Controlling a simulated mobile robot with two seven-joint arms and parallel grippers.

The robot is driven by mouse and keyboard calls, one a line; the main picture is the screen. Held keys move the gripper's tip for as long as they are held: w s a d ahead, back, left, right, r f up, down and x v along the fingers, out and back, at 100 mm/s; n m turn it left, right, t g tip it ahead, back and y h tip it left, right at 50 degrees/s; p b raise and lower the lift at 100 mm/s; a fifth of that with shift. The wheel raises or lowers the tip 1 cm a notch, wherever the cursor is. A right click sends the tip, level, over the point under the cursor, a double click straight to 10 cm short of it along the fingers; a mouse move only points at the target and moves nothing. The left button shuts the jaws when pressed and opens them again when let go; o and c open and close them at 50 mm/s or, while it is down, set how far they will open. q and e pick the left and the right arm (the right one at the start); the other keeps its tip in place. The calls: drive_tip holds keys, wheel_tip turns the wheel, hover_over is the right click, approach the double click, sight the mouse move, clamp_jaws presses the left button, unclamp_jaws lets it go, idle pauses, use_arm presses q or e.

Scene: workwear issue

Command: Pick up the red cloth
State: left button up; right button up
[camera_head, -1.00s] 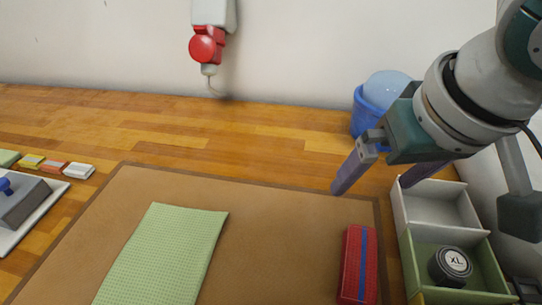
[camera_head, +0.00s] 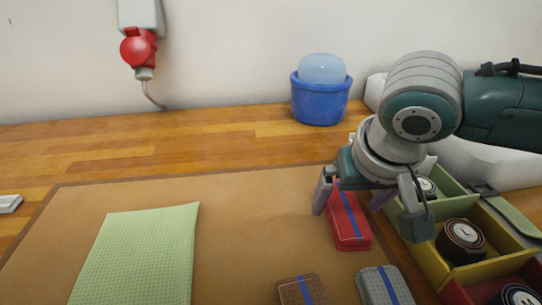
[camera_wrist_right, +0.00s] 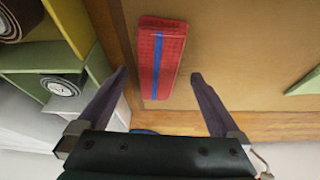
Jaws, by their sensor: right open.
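The red cloth (camera_head: 348,222) is a folded bundle with a blue stripe along its length. It lies on the brown mat (camera_head: 255,225) near the mat's right side. My right gripper (camera_head: 350,200) is open above the far end of the red cloth and partly covers it in the head view. In the right wrist view the red cloth (camera_wrist_right: 162,60) lies flat ahead, between the lines of the two spread fingers (camera_wrist_right: 160,90), with nothing held. My left gripper does not show.
A green cloth (camera_head: 140,255) lies left on the mat. Brown (camera_head: 300,290) and grey (camera_head: 384,285) folded cloths lie in front of the red one. Coloured bins, including a yellow one (camera_head: 490,268), hold rolls at right. A blue bucket (camera_head: 320,105) stands behind.

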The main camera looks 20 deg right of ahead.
drive_tip(key=shift+w+d+f, duration=0.1)
drive_tip(key=shift+w+f, duration=0.15)
drive_tip(key=shift+f, duration=0.4)
drive_tip(key=c, duration=1.3)
